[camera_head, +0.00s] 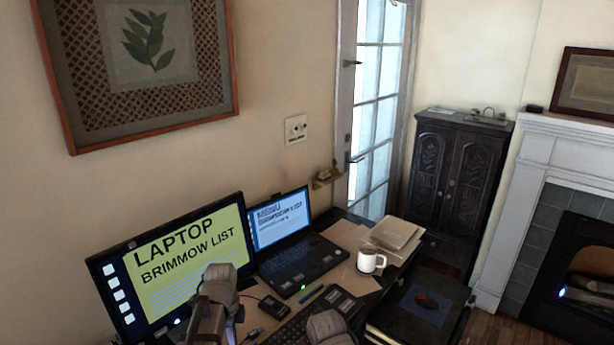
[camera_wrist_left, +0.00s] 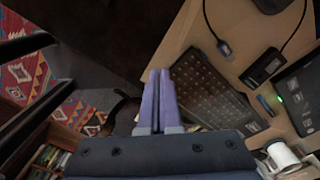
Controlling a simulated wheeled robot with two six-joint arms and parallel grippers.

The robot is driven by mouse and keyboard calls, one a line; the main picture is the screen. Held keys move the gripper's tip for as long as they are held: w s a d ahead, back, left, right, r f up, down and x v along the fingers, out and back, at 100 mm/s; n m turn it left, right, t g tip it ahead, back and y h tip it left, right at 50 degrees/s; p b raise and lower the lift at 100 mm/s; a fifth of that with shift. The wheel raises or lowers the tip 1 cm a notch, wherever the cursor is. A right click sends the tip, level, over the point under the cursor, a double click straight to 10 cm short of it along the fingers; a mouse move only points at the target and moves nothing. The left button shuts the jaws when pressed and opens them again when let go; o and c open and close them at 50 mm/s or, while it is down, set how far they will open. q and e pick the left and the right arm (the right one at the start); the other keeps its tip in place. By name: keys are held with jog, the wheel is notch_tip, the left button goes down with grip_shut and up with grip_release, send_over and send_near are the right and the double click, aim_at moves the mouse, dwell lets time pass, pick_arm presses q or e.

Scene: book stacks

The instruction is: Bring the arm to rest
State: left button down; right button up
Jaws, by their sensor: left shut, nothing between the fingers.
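My left gripper (camera_wrist_left: 158,90) shows in the left wrist view with its two purple fingers together and nothing between them. It is over the near edge of the desk, with the black keyboard (camera_wrist_left: 213,95) just to its right. In the head view, grey parts of my arm show at the bottom of the picture, in front of the desk items. The fingers cannot be made out in that view. My right gripper does not show in either view.
The desk holds a large monitor (camera_head: 176,267), an open laptop (camera_head: 290,247), a white mug (camera_head: 370,260) and books (camera_head: 395,234). A dark cabinet (camera_head: 454,190) and a fireplace stand beyond. The wrist view shows a patterned rug (camera_wrist_left: 45,65) and a bookshelf (camera_wrist_left: 48,160) left of the desk.

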pick_arm(q)
jog(key=s+d+n+y, duration=0.1)
jog(key=s+d+n, duration=1.2)
jog(key=s, duration=0.1)
jog(key=shift+d+n, duration=0.3)
jog(key=shift+n, duration=0.1)
jog(key=shift+r, duration=0.1)
